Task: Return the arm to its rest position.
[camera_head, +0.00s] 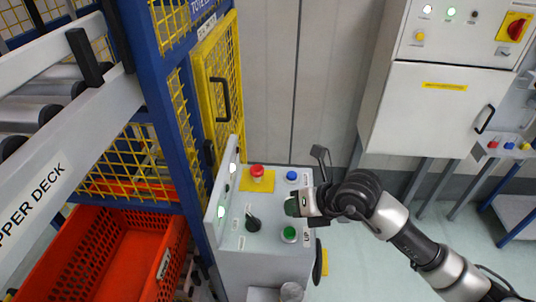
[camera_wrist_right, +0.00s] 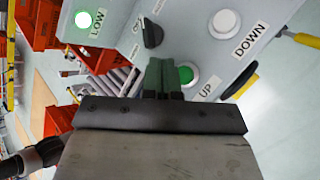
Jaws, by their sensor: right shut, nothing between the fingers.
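My right arm comes in from the right in the head view. Its gripper (camera_head: 292,206) is over the right side of the grey control box (camera_head: 262,262), between the blue button (camera_head: 291,176) and the green UP button (camera_head: 289,234). In the right wrist view the two green-tipped fingers (camera_wrist_right: 162,76) are together and hold nothing. They appear right beside the green UP button (camera_wrist_right: 186,74); whether they touch the panel cannot be told. The white DOWN button (camera_wrist_right: 224,22) is clear of the fingers there. My left gripper is not in view.
The box also has a red mushroom button (camera_head: 257,171) and a black selector knob (camera_head: 253,223). A yellow mesh gate (camera_head: 217,85) and an orange tote (camera_head: 110,255) stand left. A grey cabinet (camera_head: 427,110) stands right. Open floor (camera_head: 365,270) lies below my arm.

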